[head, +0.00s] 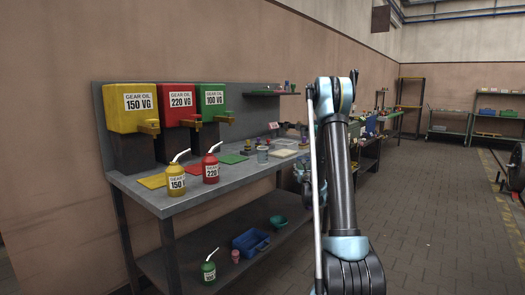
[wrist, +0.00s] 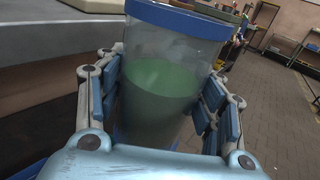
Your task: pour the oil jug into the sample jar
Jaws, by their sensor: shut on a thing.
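My gripper (wrist: 160,88) is shut around a clear vessel (wrist: 165,95) with a blue rim, seemingly the oil jug. Its fingers press on both sides of the wall. Murky green liquid fills roughly its lower two thirds, and the vessel looks close to upright. In the head view my arm largely hides the gripper and vessel, beside the workbench's front edge. A small grey-blue vessel (head: 262,154) stands on the bench; it may be the sample jar, but it is too small to tell.
The workbench (head: 215,180) carries yellow, red and green oil tanks (head: 172,103). A yellow can (head: 176,180) and a red can (head: 210,168) stand in front. A green can (head: 208,268) and blue bin (head: 250,241) sit on the lower shelf.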

